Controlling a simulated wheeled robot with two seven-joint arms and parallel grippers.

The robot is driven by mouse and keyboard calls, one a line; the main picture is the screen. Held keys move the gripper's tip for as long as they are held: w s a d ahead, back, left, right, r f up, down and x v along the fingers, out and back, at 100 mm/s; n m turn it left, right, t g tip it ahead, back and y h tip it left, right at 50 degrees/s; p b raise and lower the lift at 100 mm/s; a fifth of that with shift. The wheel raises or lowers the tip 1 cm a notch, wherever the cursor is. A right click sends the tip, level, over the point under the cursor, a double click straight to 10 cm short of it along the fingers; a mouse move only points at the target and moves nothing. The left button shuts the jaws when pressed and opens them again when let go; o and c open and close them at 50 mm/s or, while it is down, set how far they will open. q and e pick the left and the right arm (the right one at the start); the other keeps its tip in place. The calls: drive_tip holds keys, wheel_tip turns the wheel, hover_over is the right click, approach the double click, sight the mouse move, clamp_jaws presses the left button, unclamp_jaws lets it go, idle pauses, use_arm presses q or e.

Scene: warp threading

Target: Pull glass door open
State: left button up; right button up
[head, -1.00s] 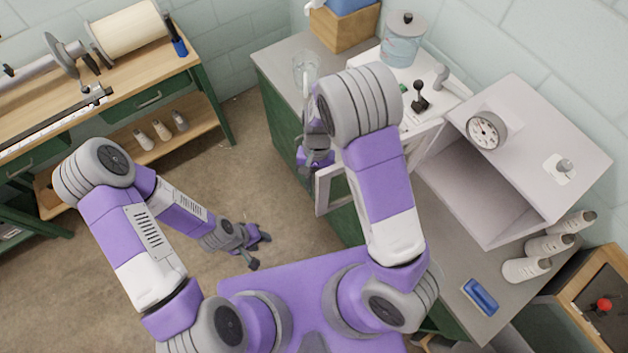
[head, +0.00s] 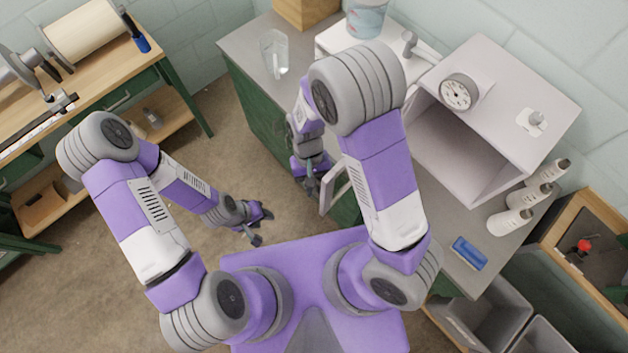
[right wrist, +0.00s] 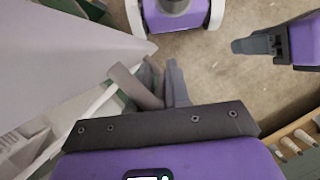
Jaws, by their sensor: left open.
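The box-shaped pale cabinet (head: 535,90) stands on the right-hand bench with its front open. Its door, a pale frame (head: 337,192), stands swung out beyond the bench edge, partly hidden behind my right arm. My right gripper (head: 311,184) is beside the door's free edge, over the floor. In the right wrist view its fingers (right wrist: 163,88) are close together beside a grey bar (right wrist: 133,86). I cannot tell whether they grip it. My left gripper (head: 258,228) is open and empty, low over the floor to the left.
A dial (head: 459,92) sits on the cabinet. A clear glass (head: 274,54) stands near the bench's left edge. The floor between the benches is clear.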

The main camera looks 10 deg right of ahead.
drive_tip(key=shift+o, duration=0.3)
drive_tip(key=shift+r, duration=0.1)
drive_tip(key=v, duration=0.7)
drive_tip(key=shift+r, duration=0.2)
drive_tip(key=shift+w, duration=0.15)
